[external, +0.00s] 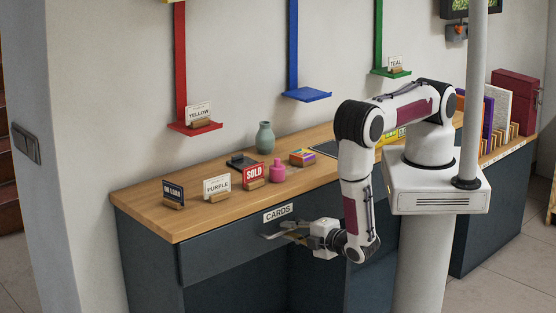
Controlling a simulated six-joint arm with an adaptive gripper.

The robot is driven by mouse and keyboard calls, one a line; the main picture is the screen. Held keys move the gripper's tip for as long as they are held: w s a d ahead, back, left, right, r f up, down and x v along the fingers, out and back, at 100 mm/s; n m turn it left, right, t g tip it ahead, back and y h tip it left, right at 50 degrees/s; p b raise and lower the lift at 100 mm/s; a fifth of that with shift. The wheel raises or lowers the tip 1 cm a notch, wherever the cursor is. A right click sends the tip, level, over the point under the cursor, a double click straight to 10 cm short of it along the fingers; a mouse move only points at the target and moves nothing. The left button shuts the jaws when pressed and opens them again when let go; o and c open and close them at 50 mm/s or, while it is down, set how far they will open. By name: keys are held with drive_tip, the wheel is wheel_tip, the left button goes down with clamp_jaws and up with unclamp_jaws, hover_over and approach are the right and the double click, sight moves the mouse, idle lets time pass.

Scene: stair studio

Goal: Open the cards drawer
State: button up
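The cards drawer (215,257) is a dark blue-grey front under the wooden counter. A white sign reading CARDS (278,212) sits above it at the counter's front edge. The drawer front looks flush with the cabinet, with no visible gap. My gripper (272,235) is in front of the drawer, just below the CARDS sign, its fingers pointing left. A thin light metallic piece shows at the fingertips; I cannot tell whether it is a handle or a finger. Whether the fingers are open, shut or touching the drawer is too small to tell.
On the wooden counter (150,212) stand a green-grey vase (265,137), a pink bottle (277,172), small signs such as PURPLE (217,187) and SOLD (254,174), and a small colourful box (303,157). Red, blue and green wall shelves hang behind. Open knee space lies below the drawer.

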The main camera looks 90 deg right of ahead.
drive_tip(key=shift+w+d+f, duration=0.1)
drive_tip(key=shift+w+d, duration=0.25)
drive_tip(key=shift+d, duration=0.05)
clamp_jaws()
drive_tip(key=shift+a, duration=0.1)
drive_tip(key=f+v, duration=0.3)
drive_tip(key=v, duration=1.1)
drive_tip(key=shift+s+a, duration=0.15)
drive_tip(key=shift+a, duration=0.15)
